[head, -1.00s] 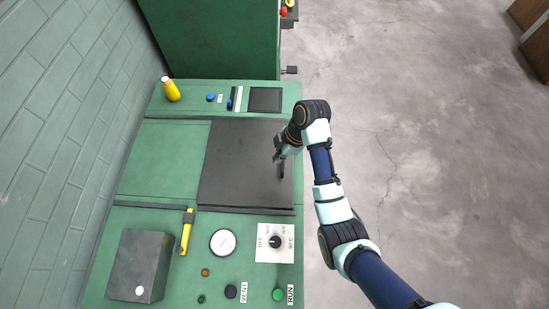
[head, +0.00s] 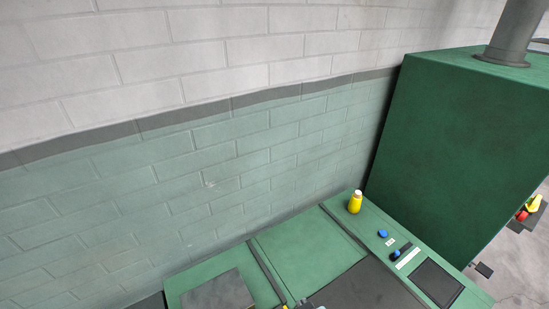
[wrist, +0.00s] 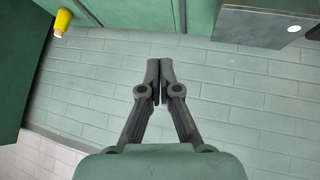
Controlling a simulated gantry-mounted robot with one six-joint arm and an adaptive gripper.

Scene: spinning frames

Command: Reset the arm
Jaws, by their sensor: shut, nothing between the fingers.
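My gripper (wrist: 159,80) shows in the wrist view with its two dark fingers together and nothing between them. It points toward the pale block wall, with the green bench (wrist: 140,12) along the top of that picture. In the head view the gripper does not clearly show; only a small pale and dark piece sits at the bottom edge, and I cannot tell whether it is part of my arm.
The block wall (head: 210,185) fills much of the head view.

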